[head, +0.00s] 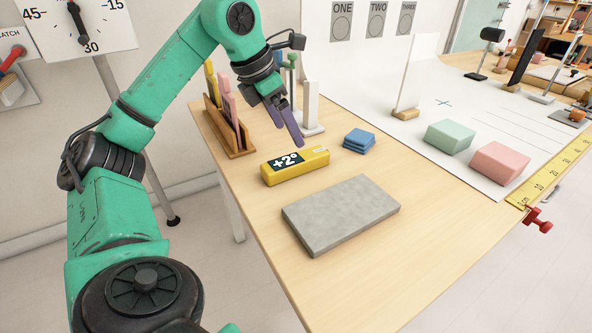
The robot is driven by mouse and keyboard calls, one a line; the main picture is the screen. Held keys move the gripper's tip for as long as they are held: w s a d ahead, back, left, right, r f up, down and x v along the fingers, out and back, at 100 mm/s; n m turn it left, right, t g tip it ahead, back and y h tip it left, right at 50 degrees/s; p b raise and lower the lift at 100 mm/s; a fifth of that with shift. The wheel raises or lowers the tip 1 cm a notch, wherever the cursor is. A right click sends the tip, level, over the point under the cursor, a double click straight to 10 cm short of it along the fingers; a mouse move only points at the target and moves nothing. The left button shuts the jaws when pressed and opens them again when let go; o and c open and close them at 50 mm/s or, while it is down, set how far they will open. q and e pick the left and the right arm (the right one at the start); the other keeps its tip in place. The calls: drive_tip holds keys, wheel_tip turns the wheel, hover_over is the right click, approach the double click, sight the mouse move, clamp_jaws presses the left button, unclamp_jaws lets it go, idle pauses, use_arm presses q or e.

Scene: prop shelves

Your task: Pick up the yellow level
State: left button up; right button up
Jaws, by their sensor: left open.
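The yellow level (308,167) lies on the wooden table, with a dark label reading "+2°" on its side. My left gripper (287,130) is open and empty above and just behind the level, its purple fingers pointing down toward it. The fingers appear apart from the level. My right gripper is not in the head view.
A grey slab (340,214) lies in front of the level. Blue pads (359,140) sit to its right. A wooden rack (229,136) with upright pieces stands behind left, near a white post (311,105). Green (450,136) and pink (499,163) blocks lie farther right.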

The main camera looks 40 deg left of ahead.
sight(298, 157)
use_arm(q)
drive_tip(key=b+x, duration=0.1)
drive_tip(key=x, duration=0.3)
drive_tip(key=shift+w+f, duration=0.1)
drive_tip(key=shift+f, duration=0.3)
drive_tip(key=b+x, duration=0.1)
drive_tip(key=x, duration=0.2)
drive_tip(key=shift+s+d+f+b, duration=0.1)
drive_tip(key=shift+s+f+b, duration=0.15)
drive_tip(key=shift+f+b, duration=0.2)
drive_tip(key=shift+w+f, duration=0.25)
drive_tip(key=shift+f, duration=0.15)
drive_tip(key=shift+r, duration=0.1)
clamp_jaws()
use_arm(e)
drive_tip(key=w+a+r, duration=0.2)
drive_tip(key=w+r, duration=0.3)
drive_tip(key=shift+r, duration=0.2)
use_arm(q)
drive_tip(key=shift+r, duration=0.1)
